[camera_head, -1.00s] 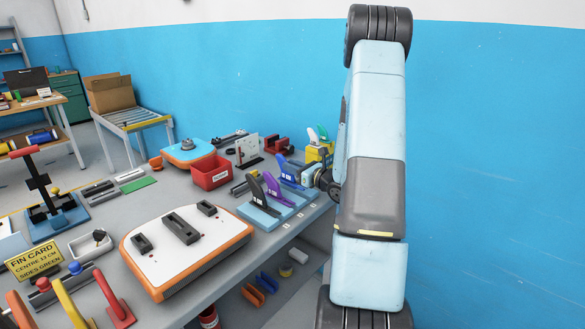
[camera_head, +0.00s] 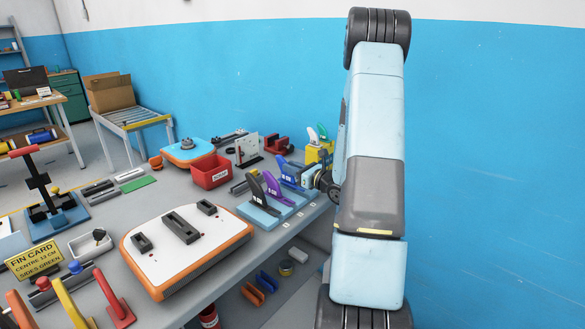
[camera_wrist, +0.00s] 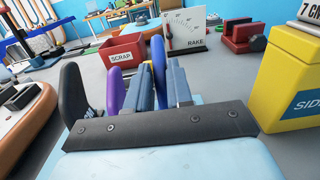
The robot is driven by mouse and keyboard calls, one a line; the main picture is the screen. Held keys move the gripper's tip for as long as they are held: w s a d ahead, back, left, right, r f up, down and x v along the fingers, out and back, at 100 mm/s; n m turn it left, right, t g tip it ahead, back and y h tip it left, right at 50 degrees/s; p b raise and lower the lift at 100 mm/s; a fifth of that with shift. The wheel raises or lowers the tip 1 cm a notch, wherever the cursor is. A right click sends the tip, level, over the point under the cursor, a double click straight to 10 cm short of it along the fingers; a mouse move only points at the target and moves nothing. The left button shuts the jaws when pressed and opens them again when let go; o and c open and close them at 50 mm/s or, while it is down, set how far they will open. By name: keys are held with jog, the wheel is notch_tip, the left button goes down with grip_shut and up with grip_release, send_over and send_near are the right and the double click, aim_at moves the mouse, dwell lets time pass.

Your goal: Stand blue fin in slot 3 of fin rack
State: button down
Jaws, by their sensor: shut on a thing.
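The blue fin (camera_head: 283,165) is upright between the fingers of my gripper (camera_head: 302,178), which is shut on it. In the wrist view the blue fin (camera_wrist: 158,58) shows between the two grey-blue fingers of my gripper (camera_wrist: 160,88). The light-blue fin rack (camera_head: 257,214) is at the right edge of the bench. A black fin (camera_head: 263,187) and a purple fin (camera_head: 276,188) stand in it, to the left of the blue fin. The foot of the blue fin and slot 3 are hidden by my gripper, so I cannot tell whether the fin is seated.
A red scrap bin (camera_head: 210,172) and a white rake gauge (camera_head: 247,149) stand behind the rack. A yellow box (camera_head: 318,153) holding fins is close behind my gripper. An orange-edged white board (camera_head: 165,262) lies to the left. The blue wall is to the right.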

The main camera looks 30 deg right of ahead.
jog(key=shift+f, duration=1)
jog(key=c, duration=0.9)
grip_release()
jog(key=v, duration=1.3)
jog(key=shift+s+d+f, duration=0.1)
jog(key=shift+s+d, duration=0.05)
jog(key=shift+s, duration=0.2)
